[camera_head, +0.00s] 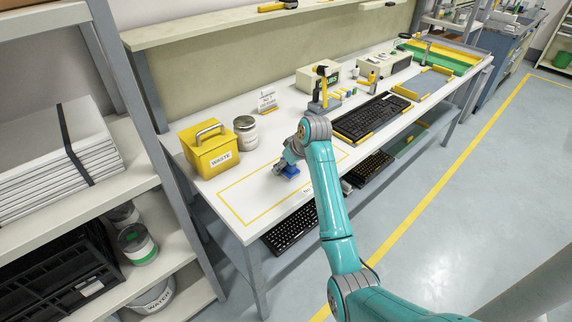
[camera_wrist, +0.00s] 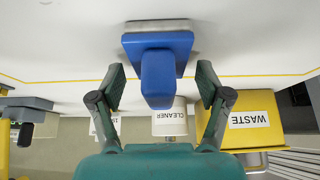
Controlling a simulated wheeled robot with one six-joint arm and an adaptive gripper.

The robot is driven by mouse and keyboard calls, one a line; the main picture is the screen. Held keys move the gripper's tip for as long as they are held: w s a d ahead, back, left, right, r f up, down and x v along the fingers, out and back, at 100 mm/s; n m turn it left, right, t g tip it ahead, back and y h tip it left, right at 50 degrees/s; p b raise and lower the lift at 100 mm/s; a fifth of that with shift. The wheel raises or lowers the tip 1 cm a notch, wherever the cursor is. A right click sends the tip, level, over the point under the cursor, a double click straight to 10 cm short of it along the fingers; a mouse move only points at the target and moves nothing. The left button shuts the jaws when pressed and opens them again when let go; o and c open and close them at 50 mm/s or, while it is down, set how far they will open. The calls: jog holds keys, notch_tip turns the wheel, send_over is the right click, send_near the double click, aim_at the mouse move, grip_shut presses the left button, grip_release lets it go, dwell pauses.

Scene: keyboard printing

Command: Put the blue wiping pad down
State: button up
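The blue wiping pad (camera_head: 291,171) is on the white table, inside a yellow outlined rectangle at the table's near left part. In the wrist view the pad (camera_wrist: 157,72) shows its blue handle pointing towards me, with a grey layer under its blue base against the white surface. My gripper (camera_wrist: 160,80) is open, one finger on each side of the handle, with a visible gap on both sides. In the head view my gripper (camera_head: 283,167) is beside the pad and low over the table, its fingers small and partly hidden.
A yellow waste bin (camera_head: 211,150) and a cleaner tin (camera_head: 246,133) stand behind and left of the pad. A black keyboard (camera_head: 371,117) lies to the right, near a stand (camera_head: 323,92) with a yellow and black tool. The outlined area around the pad is otherwise clear.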

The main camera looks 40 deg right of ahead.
jog(key=shift+r, duration=0.2)
jog(key=v, duration=1.2)
jog(key=shift+f, duration=0.1)
